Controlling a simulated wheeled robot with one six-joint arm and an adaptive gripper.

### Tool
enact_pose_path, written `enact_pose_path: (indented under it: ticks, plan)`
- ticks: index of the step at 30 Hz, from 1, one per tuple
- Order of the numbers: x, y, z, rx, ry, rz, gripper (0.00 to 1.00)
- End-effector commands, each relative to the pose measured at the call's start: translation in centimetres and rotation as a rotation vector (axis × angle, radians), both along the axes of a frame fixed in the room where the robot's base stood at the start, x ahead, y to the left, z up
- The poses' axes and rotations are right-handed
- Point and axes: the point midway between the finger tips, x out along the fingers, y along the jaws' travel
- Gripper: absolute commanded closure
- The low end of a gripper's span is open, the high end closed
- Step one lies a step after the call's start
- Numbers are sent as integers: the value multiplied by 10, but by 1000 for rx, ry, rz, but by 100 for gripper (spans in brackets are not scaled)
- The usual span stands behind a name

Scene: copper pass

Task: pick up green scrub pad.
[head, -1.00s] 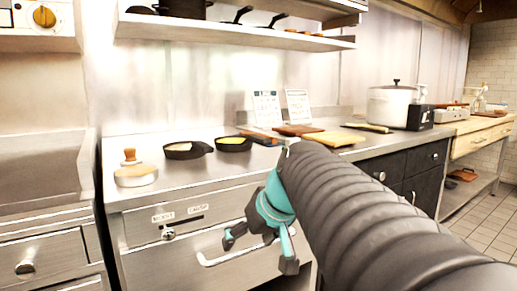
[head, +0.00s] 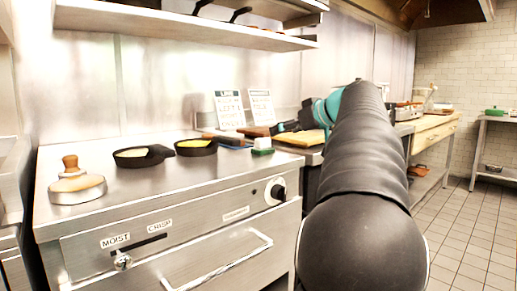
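A small block with a green layer and white parts, which looks like the green scrub pad (head: 262,143), sits on the steel counter (head: 225,172) near its right end. My gripper (head: 280,128), with dark fingers and a teal body, is just beyond and to the right of the pad in the picture, pointing left. I see no contact between them. The fingers are small and seen nearly end-on, so their opening is unclear. My arm hides what lies behind it on the right.
Two black pans (head: 143,156) (head: 196,147) with yellow contents and a round press with a wooden knob (head: 76,184) stand on the counter to the left. A yellow board (head: 300,138) and two sign cards (head: 229,109) (head: 260,107) are behind. A shelf (head: 180,25) overhangs. Tiled floor is open at right.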

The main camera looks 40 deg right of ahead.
Motion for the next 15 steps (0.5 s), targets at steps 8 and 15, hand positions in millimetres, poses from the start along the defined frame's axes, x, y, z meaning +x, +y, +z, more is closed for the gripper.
enact_pose_path:
  ticks: [8,15]
  plan:
    - [41,3,-18,2,2,0,21]
    - [51,4,-22,1,2,-2,21]
